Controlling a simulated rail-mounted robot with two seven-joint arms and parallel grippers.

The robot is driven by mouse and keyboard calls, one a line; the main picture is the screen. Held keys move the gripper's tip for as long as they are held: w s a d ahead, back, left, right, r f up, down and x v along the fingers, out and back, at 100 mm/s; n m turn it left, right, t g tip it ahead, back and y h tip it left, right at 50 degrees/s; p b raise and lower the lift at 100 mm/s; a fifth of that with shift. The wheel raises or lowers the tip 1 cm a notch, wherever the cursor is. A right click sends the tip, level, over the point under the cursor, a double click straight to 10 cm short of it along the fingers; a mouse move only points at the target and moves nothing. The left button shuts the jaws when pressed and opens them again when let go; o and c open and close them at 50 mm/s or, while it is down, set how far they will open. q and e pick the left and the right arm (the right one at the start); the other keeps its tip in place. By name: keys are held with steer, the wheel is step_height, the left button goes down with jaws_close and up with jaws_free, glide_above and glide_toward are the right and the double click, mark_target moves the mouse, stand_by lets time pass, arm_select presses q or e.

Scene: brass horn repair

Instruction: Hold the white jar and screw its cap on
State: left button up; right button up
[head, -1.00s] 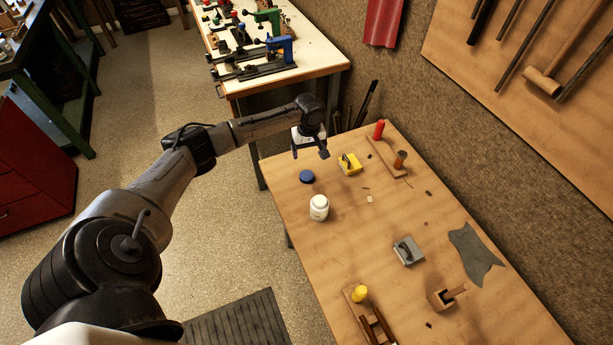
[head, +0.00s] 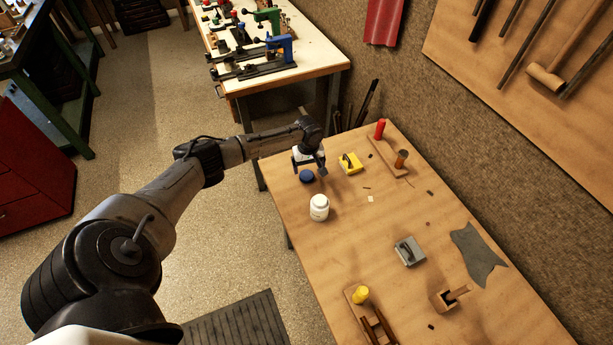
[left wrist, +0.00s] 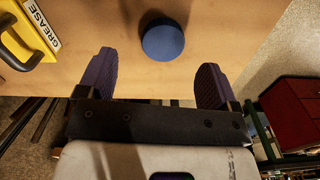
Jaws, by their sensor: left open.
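The white jar (head: 319,207) stands upright on the wooden table, its top showing no blue cap. The blue cap (head: 307,176) lies on the table a little behind the jar. It also shows in the left wrist view (left wrist: 163,41), beyond the fingertips and between their lines. My left gripper (head: 310,168) is open and empty, just above and behind the cap. Its two dark fingers (left wrist: 156,76) are spread wide in the left wrist view, with the cap apart from both. My right gripper is in neither view.
A yellow block labelled GREASE (head: 350,164) lies close to the right of the left gripper. A wooden rack with red and brown handles (head: 392,158) is farther right. A grey block (head: 409,251) and a grey cloth (head: 477,257) lie nearer. Bare table surrounds the jar.

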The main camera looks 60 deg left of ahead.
mark_target(307, 175)
arm_select(q)
steer(key=shift+s+a+f+b, duration=0.15)
steer(key=shift+f+b, duration=0.5)
steer(key=shift+f, duration=2)
steer(key=shift+c, duration=0.2)
steer(key=c, duration=0.9)
